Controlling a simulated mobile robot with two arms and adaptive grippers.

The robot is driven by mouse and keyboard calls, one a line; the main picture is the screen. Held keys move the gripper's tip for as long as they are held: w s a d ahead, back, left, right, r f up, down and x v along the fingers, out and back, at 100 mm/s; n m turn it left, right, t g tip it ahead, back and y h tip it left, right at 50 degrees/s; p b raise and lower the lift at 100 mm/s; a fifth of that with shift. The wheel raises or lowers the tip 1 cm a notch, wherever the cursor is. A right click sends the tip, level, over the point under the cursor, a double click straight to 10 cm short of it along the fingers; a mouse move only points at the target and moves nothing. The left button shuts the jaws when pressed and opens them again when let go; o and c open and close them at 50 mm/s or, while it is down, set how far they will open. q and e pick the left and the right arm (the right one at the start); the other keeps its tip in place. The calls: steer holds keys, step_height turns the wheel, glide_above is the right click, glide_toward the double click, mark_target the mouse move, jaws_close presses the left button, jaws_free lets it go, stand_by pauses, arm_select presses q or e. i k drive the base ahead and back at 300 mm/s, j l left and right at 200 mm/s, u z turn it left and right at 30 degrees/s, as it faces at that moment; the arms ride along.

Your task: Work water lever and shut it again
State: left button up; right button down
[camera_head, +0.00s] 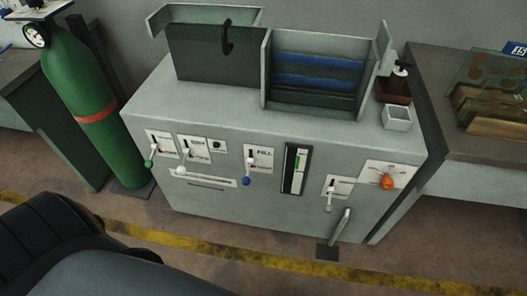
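A grey cabinet (225,122) stands in the middle of the head view with several levers on its front panel. A blue-tipped lever (247,180) hangs down on a plate that seems to read FILL. A green-tipped lever (149,162) and a white-tipped lever (181,170) hang at the left. Another pale lever (329,208) hangs at the right, beside an orange knob (388,183). The small labels are too blurred to tell which lever is marked water. Neither of my grippers is in view.
A basin with a dark panel (210,55) and a blue-striped bay (315,80) top the cabinet. A green gas cylinder (75,90) stands left. A foot pedal (340,226) juts out below right. A workbench (470,125) adjoins at right.

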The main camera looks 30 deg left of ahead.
mark_target(246, 180)
steer(key=u, duration=1.1)
